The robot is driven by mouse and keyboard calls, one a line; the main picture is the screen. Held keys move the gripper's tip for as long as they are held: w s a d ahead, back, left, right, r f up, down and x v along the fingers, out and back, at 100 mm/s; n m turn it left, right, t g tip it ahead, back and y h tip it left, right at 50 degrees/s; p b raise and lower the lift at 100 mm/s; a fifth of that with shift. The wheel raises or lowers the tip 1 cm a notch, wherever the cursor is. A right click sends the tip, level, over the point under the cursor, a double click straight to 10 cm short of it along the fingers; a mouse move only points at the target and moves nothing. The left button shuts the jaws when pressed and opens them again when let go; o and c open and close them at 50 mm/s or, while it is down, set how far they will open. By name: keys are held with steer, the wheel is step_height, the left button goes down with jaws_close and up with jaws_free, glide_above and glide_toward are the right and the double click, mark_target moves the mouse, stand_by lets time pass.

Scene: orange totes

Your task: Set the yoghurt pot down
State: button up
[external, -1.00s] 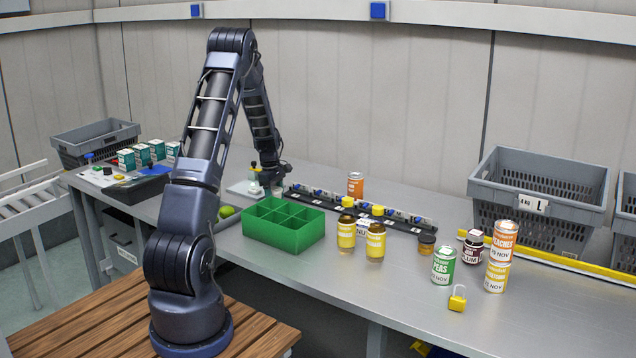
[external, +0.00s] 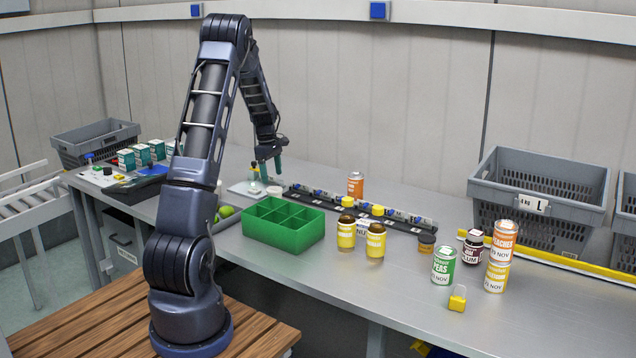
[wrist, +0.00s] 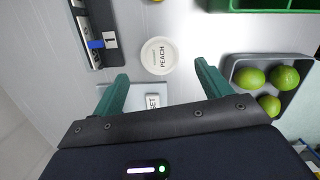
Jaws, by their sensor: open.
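The yoghurt pot (wrist: 160,55), with a round white lid reading PEACH, stands upright on the grey metal bench in the wrist view. In the external view the pot (external: 275,190) is small and pale, behind the green crate. My gripper (wrist: 161,70) has its two green fingers spread wide, with nothing held between them. In the external view my gripper (external: 267,168) hangs above the pot, apart from it.
A green divided crate (external: 290,240) stands in front of the pot. A grey tray (wrist: 232,82) holds limes. A pale plate (wrist: 132,92) with a SET block lies beside the pot. A dark numbered rail (wrist: 92,40) runs nearby. Jars and cans stand right.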

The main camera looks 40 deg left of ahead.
mark_target(272, 188)
steer(key=shift+a+r, duration=0.2)
steer(key=shift+r, duration=1.15)
steer(key=s+d+r+m+t, duration=0.2)
steer(key=s+d+r+m, duration=0.8)
steer(key=s+d+r, duration=0.8)
steer(key=s+d+r+m+t, duration=0.1)
steer(key=s+d+m, duration=0.4)
steer(key=s, duration=0.6)
steer(key=s+d+r+m+t+y, duration=0.1)
steer(key=s+d+m, duration=0.4)
steer(key=s, duration=0.7)
steer(key=shift+d, duration=0.55)
